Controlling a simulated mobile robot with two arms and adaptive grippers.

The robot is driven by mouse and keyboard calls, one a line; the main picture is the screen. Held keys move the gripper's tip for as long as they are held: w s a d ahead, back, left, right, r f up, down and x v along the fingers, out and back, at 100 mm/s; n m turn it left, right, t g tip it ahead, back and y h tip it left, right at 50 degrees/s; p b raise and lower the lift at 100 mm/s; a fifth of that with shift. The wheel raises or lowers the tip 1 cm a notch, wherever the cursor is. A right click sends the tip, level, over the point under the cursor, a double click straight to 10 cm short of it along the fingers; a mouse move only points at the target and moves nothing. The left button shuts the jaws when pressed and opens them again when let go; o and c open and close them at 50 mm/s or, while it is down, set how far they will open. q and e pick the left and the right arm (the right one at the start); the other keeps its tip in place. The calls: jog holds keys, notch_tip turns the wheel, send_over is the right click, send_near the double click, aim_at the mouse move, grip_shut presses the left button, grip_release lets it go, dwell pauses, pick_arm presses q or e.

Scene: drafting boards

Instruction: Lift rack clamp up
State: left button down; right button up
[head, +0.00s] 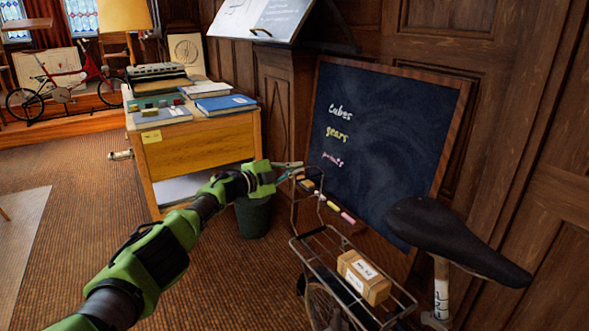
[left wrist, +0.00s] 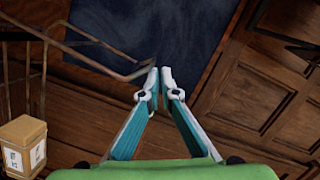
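The bicycle's rear rack (head: 318,262) is a thin wire frame at the lower right of the head view. Its wire clamp (head: 293,212) stands raised at the rack's far end. My left gripper (head: 299,168) is at the clamp's top. In the left wrist view, its teal fingers (left wrist: 161,72) are almost together, and the clamp's wire (left wrist: 105,70) comes from the left to the fingertips. The gripper looks shut on this wire; the exact contact is too small to see. My right gripper is out of view.
A small labelled box (head: 372,286) sits on the rack; it also shows in the left wrist view (left wrist: 24,142). The saddle (head: 455,240) is to the right. A chalkboard (head: 385,150) leans behind the rack. A desk (head: 205,147) and dark bin (head: 254,218) stand left of it.

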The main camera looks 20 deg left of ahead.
pick_arm(q)
jog(key=shift+a+y, duration=0.3)
jog(key=shift+a, duration=0.45)
jog(key=d+v, duration=0.1)
jog(key=v, duration=1)
jog(key=shift+s, duration=0.4)
jog(key=shift+a+f, duration=0.1)
